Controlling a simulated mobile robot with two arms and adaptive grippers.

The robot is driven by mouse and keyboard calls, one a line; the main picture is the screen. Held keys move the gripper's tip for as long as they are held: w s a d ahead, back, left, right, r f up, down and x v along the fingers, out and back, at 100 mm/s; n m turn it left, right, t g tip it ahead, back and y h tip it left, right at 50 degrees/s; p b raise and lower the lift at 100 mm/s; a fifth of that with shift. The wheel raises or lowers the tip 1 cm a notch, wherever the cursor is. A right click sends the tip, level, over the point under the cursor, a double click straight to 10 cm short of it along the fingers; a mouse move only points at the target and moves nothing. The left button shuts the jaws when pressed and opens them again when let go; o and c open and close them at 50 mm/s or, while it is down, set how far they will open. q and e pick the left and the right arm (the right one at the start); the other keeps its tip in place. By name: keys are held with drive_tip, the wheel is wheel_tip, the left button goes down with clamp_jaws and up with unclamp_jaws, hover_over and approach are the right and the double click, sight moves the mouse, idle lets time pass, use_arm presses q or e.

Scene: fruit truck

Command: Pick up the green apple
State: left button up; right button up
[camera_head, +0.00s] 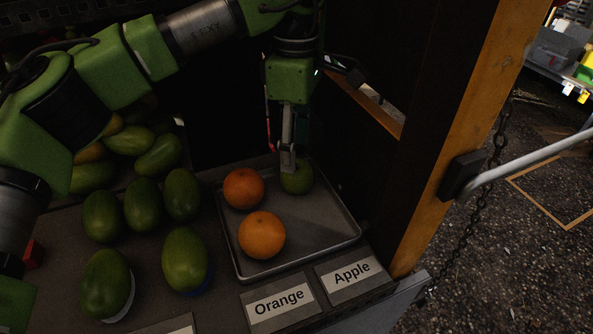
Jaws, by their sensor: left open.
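The green apple (298,180) lies in the back right part of a grey metal tray (300,254). My left gripper (287,164) points down at the apple, its fingers in front of the apple's upper left part. It is open; I cannot tell whether a finger touches the apple. The fingers hide part of the apple. Two oranges share the tray: one (244,188) just left of the apple, one (262,235) nearer the front. My right gripper is not in view.
Several green mangoes (143,205) stand left of the tray. Labels "Orange" (279,302) and "Apple" (352,272) are at the front edge. A wooden post (462,130) and dark wall panel (425,80) rise at the right. The tray's front right is bare.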

sight(297, 176)
use_arm(q)
drive_tip(key=shift+w+f, duration=0.15)
drive_tip(key=shift+f, duration=0.5)
drive_tip(key=f+p, duration=0.2)
drive_tip(key=f, duration=0.2)
drive_tip(key=shift+s+p, duration=0.3)
drive_tip(key=shift+p, duration=0.1)
drive_tip(key=shift+f, duration=0.55)
drive_tip(key=c, duration=1)
